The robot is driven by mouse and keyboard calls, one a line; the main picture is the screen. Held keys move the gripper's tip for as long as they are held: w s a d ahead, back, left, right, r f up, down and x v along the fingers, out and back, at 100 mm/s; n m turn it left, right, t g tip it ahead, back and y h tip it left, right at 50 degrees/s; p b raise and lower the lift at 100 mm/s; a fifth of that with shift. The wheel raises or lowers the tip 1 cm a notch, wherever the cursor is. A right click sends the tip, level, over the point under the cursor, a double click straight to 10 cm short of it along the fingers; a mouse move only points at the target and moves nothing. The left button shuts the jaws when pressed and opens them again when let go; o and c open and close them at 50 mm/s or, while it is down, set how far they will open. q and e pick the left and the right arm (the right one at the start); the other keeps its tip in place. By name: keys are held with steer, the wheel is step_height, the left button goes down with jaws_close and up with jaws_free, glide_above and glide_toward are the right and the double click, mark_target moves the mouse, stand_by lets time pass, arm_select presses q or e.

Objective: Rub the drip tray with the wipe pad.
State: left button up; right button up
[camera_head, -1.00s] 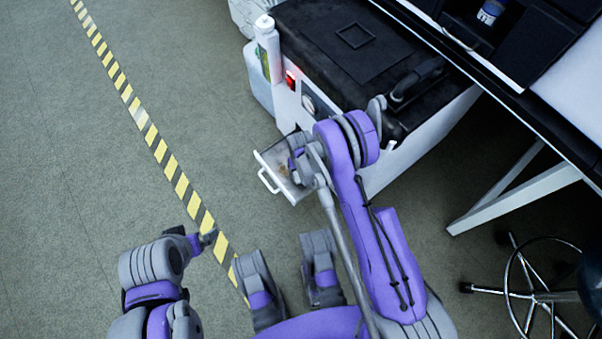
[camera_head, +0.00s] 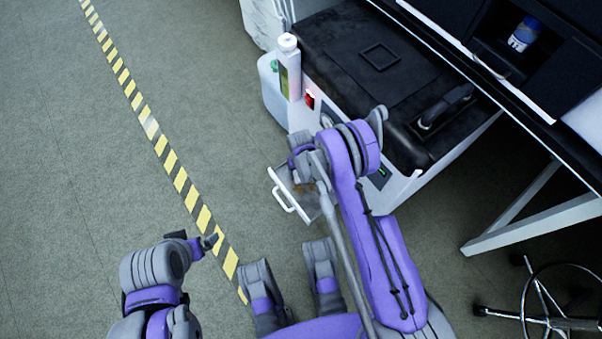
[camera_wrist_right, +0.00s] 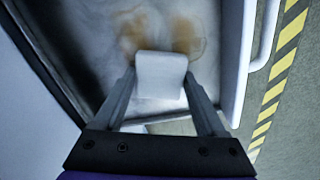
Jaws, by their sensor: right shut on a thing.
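The drip tray (camera_head: 287,187) is a shallow pale drawer with a white handle, pulled out from the front of the white and black machine. In the right wrist view the tray (camera_wrist_right: 205,75) shows brownish stains (camera_wrist_right: 160,32) on its floor. My right gripper (camera_wrist_right: 160,90) is shut on the white wipe pad (camera_wrist_right: 160,73), which is over the tray at the near edge of the stains; I cannot tell whether it touches the floor. In the head view my right arm hides the pad. My left gripper (camera_head: 205,243) is at the lower left, away from the tray; its jaws are unclear.
The machine (camera_head: 400,185) has a black top and a red switch (camera_head: 310,101). A white bottle (camera_head: 289,70) stands at its left corner. A dark bench (camera_head: 540,120) and a wheeled stool (camera_head: 545,310) are at the right. The floor on the left is clear, with a yellow-black stripe (camera_head: 180,180).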

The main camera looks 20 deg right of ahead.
steer(key=shift+w+a+r, duration=0.1)
steer(key=shift+w+a, duration=0.15)
steer(key=shift+w, duration=0.45)
step_height(320, 180, up, 3)
steer(key=shift+s+r+p, duration=0.15)
steer(key=shift+r+p, duration=0.05)
steer(key=shift+p, duration=0.55)
arm_select(q)
steer(key=shift+a+r+p, duration=0.15)
steer(key=shift+r+p, duration=0.4)
steer(key=shift+r, duration=0.2)
steer(key=shift+a+r+p, duration=0.15)
steer(key=shift+r+p, duration=0.35)
steer(key=shift+r, duration=0.2)
arm_select(e)
steer(key=shift+r, duration=2.25)
arm_select(q)
steer(key=shift+s, duration=0.1)
